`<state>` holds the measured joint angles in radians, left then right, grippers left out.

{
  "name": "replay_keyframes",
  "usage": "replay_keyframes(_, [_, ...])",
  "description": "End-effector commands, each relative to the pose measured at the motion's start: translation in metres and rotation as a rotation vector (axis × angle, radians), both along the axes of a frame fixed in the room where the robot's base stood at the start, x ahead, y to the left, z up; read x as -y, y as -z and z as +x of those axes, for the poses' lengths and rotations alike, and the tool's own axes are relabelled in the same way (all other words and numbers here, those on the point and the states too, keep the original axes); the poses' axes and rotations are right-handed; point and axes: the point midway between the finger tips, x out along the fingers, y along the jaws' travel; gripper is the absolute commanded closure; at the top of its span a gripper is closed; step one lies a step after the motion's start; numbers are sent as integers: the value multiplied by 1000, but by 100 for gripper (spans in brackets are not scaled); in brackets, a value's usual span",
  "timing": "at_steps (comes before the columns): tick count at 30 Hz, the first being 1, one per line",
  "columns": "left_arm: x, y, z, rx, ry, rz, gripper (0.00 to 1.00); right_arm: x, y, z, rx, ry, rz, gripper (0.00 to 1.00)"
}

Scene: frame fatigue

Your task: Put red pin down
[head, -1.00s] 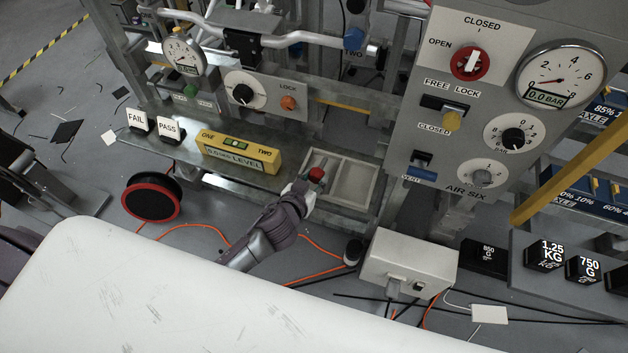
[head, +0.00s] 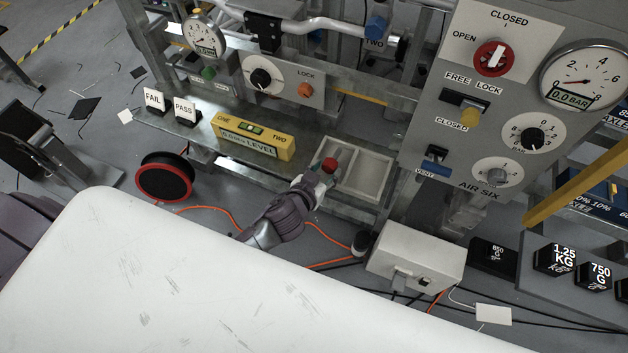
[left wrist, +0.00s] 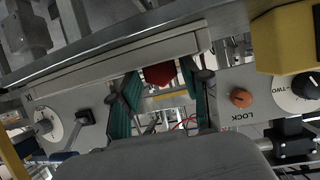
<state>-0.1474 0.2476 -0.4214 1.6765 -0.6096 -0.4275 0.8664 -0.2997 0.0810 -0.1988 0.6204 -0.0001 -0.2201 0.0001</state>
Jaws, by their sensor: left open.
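The red pin (head: 329,164) shows as a red knob at the left compartment of a pale two-part tray (head: 388,178) on the bench. My left gripper (head: 324,176) reaches up to it from the front, with its jaws open. In the left wrist view the red pin (left wrist: 158,74) shows between the tips of two teal fingers (left wrist: 160,84), which stand apart. I cannot tell whether a finger touches it. The pin's lower part is hidden, so I cannot tell whether it rests on the tray floor. My right gripper is not in view.
A yellow level (head: 252,137) and FAIL (head: 154,101) and PASS (head: 186,112) blocks stand left of the tray. The grey AIR SIX panel (head: 480,130) rises at the right. A white box (head: 415,258) and orange cable lie below. The tray's right compartment looks empty.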

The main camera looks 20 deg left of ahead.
Motion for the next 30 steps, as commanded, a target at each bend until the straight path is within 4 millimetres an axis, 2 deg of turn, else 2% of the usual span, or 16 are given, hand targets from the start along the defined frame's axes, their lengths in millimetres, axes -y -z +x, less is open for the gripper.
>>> replay_keyframes(6, [-6,-21,-45,-2,-2,-1,53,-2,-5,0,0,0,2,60])
replay_keyframes(12, [-9,-35,-78,-2,-1,0,53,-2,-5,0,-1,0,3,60])
replay_keyframes(20, [-11,-44,-95,1,-1,0,53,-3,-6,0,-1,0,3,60])
replay_keyframes(26, [-11,-43,-95,-1,-2,1,53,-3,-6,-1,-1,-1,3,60])
replay_keyframes(29, [-14,-24,-97,-35,1,17,53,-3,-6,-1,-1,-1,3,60])
replay_keyframes(30, [-16,-7,-100,-66,3,30,53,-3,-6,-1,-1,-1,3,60])
